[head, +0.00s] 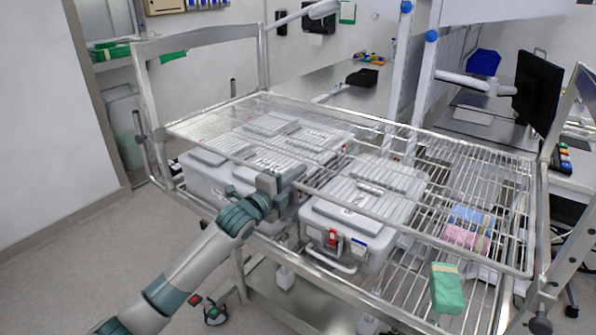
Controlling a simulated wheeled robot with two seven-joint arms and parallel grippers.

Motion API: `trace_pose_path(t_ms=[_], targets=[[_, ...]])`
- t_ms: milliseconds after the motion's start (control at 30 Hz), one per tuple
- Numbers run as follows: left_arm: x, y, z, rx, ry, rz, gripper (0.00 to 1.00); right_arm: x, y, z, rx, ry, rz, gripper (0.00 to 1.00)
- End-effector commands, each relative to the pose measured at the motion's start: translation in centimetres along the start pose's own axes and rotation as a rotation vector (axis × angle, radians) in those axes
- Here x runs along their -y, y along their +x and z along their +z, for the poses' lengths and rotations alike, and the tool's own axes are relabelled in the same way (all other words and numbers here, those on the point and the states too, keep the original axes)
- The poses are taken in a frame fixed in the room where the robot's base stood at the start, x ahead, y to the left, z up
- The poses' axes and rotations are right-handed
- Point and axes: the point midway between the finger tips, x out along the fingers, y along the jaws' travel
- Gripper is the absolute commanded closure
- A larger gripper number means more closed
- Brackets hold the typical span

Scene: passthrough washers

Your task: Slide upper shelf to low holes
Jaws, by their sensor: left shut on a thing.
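The upper shelf (475,165) is a wire rack with a bright rim, set in a metal cart frame. It spans the frame above the lower wire shelf (395,285). My left gripper (272,182) reaches in from the lower left and is shut on the front rim of the upper shelf, left of its middle. The fingertips are partly hidden against the rim and the case behind. Whether the shelf ends sit in any holes is too small to tell. My right gripper is not in view.
Grey lidded cases (350,222) stand on the lower shelf, close under the upper shelf. A green pack (446,289) and pink and blue packs (465,233) lie at the right. A black monitor (537,90) stands behind right. The floor at left is clear.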

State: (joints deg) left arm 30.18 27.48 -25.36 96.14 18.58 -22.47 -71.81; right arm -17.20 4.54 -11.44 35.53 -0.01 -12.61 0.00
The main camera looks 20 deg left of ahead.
Motion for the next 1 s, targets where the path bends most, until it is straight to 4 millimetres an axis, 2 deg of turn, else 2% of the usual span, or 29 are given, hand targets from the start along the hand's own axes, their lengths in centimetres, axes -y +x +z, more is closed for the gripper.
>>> trace_pose_path(t_ms=[33,67,400,433,500,833,1000], targets=[[-1.32,-0.03,0.00,0.000,0.001,0.005,1.00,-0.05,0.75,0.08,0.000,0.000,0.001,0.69],[-1.52,-0.03,-0.02,0.000,0.001,0.006,1.00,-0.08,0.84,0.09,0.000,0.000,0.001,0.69],[-1.92,-0.06,-0.11,-0.001,-0.001,0.009,1.00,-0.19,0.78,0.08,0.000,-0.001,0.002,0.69],[-1.95,-0.06,-0.12,-0.001,-0.001,0.010,0.83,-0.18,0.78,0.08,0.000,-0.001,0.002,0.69],[-1.91,-0.06,-0.11,-0.001,-0.001,0.009,0.69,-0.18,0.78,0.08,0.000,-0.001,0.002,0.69],[-1.50,-0.08,-0.03,-0.001,0.000,0.003,0.69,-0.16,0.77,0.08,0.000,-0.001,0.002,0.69],[-1.48,-0.72,0.01,-0.001,0.001,0.002,0.69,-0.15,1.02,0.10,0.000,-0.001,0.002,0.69]])
